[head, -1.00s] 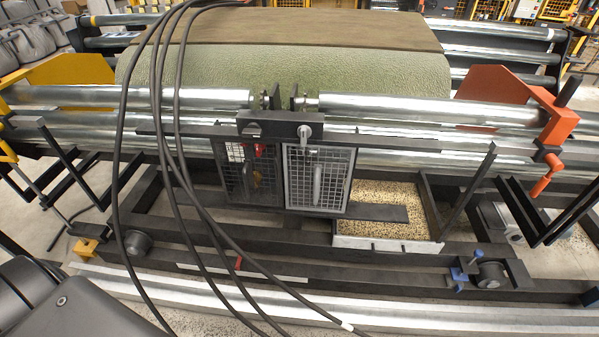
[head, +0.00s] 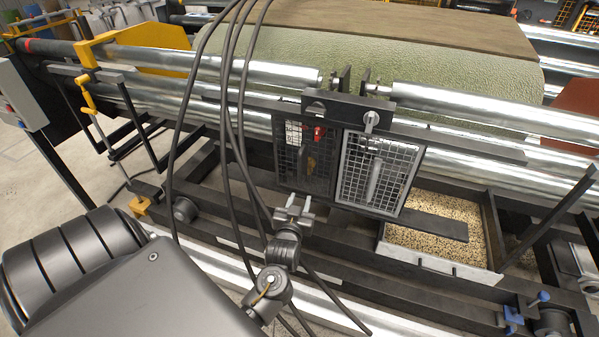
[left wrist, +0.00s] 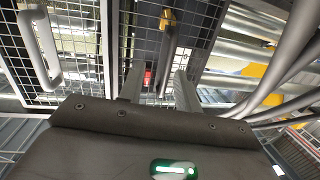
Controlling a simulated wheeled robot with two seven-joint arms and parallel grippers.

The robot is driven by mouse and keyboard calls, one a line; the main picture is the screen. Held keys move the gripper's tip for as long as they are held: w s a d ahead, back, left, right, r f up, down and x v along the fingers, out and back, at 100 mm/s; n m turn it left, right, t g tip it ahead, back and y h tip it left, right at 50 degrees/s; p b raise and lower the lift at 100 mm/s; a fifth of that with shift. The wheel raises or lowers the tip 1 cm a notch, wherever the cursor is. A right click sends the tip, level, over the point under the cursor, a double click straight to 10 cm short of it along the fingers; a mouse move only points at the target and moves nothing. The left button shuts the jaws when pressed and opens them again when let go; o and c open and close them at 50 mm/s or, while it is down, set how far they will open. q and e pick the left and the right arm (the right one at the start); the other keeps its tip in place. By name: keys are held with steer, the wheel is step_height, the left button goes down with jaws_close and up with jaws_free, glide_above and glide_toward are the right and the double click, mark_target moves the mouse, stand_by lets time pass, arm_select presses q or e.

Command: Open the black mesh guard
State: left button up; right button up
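The black mesh guard (head: 303,168) is the left of two mesh panels hanging side by side below the rollers. It looks shut, lying nearly in line with its neighbour. A red part and a yellowish part show through its mesh. My left gripper (head: 293,207) is in front of its lower edge, fingers apart and empty. In the left wrist view the gripper's fingers (left wrist: 158,88) point at the dark mesh (left wrist: 145,45), with a gap between them. I cannot tell whether they touch it. My right gripper is not in view.
The grey-framed mesh panel (head: 378,172) with a light handle is right beside the black one. Black hoses (head: 236,130) hang close by on the left. A tray of pellets (head: 440,232) is below right. A yellow crank (head: 92,100) is at far left.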

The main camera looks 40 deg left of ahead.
arm_select(q)
steer(key=n+y, duration=0.1)
glide_toward(299, 168)
steer(key=x, duration=0.9)
steer(key=shift+w+p, duration=0.2)
steer(key=shift+p, duration=0.15)
steer(key=shift+w+a, duration=0.4)
steer(key=shift+w, duration=0.25)
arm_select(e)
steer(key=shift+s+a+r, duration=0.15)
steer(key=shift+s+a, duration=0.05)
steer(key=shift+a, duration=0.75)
arm_select(q)
steer(key=shift+c, duration=0.2)
jaws_close()
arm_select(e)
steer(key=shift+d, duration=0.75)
